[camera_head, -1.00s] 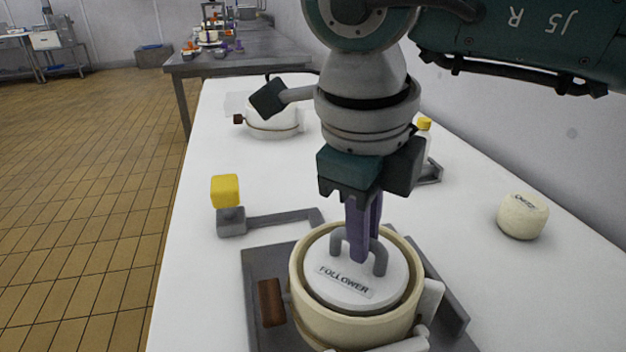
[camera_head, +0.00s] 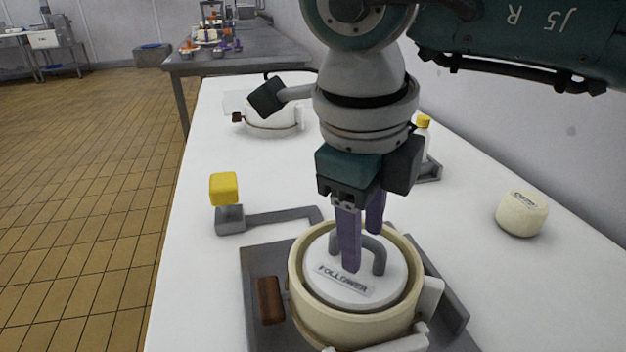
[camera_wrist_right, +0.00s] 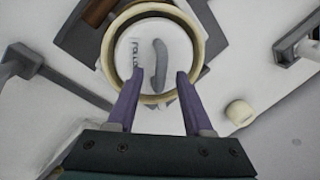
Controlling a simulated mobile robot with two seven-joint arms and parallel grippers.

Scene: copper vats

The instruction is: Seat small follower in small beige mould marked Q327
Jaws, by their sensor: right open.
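The small follower (camera_head: 345,287) is a white disc with a grey loop handle and a FOLLOWER label. It lies inside the beige mould (camera_head: 296,287), with a narrow gap around it; the mould's Q327 mark is not visible. The follower (camera_wrist_right: 137,72) and mould rim (camera_wrist_right: 105,52) also show in the right wrist view. My right gripper (camera_head: 363,250) is open above the follower, its purple fingers on either side of the handle (camera_head: 379,258). In the wrist view the right gripper (camera_wrist_right: 156,80) shows a wide gap between its fingers. My left gripper is not in view.
The mould stands in a grey tray (camera_head: 262,255) beside a yellow-topped grey arm (camera_head: 224,190). A small cream block (camera_head: 522,213) lies to the right. A white mould (camera_head: 268,122) and a yellow-capped bottle (camera_head: 423,135) stand farther back. The table between is mostly clear.

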